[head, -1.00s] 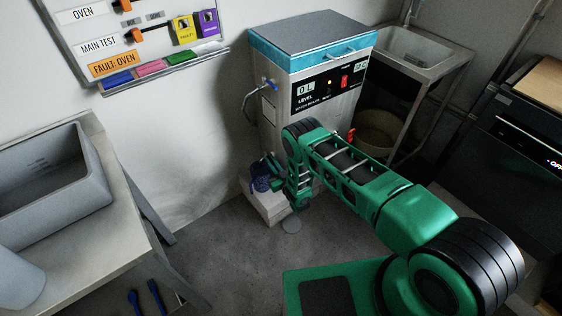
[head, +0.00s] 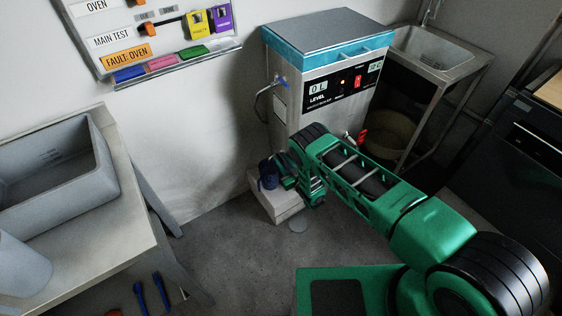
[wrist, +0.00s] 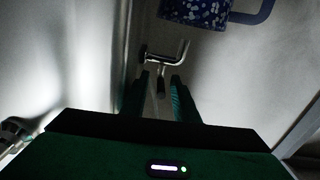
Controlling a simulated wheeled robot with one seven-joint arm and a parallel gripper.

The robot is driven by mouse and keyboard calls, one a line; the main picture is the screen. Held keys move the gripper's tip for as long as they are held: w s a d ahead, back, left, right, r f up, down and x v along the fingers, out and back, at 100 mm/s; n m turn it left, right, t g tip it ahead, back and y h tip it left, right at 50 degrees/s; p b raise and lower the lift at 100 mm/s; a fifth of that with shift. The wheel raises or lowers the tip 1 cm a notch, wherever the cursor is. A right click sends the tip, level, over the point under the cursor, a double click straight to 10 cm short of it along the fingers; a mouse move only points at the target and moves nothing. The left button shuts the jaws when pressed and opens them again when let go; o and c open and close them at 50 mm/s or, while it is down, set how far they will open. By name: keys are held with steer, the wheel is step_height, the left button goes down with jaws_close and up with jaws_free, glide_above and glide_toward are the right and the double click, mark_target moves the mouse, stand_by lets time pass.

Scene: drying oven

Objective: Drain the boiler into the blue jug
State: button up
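The boiler (head: 310,120) is a grey steel cabinet with a blue band at the top. Its level display (head: 318,89) reads 0 L. The blue jug (head: 268,179) appears to stand on a low white block (head: 277,208) by the boiler's base. In the wrist view the speckled jug (wrist: 196,12) is at the top edge, partly cut off, its handle to the right. A bent metal tap (wrist: 168,55) lies just ahead of my gripper (wrist: 159,82), whose fingers are apart, with the tap's lower stem seen between them. Contact is unclear. The gripper is beside the jug in the head view.
A red handle (head: 362,136) sticks out by the boiler's front. A sink (head: 432,55) stands behind at right, with a round tub (head: 385,136) below. A black oven (head: 515,155) is at right. A table with a grey basin (head: 105,170) is at left. Some floor is free.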

steer(key=v, duration=1)
steer(key=shift+s+d, duration=0.2)
steer(key=shift+s, duration=0.1)
steer(key=shift+f, duration=0.1)
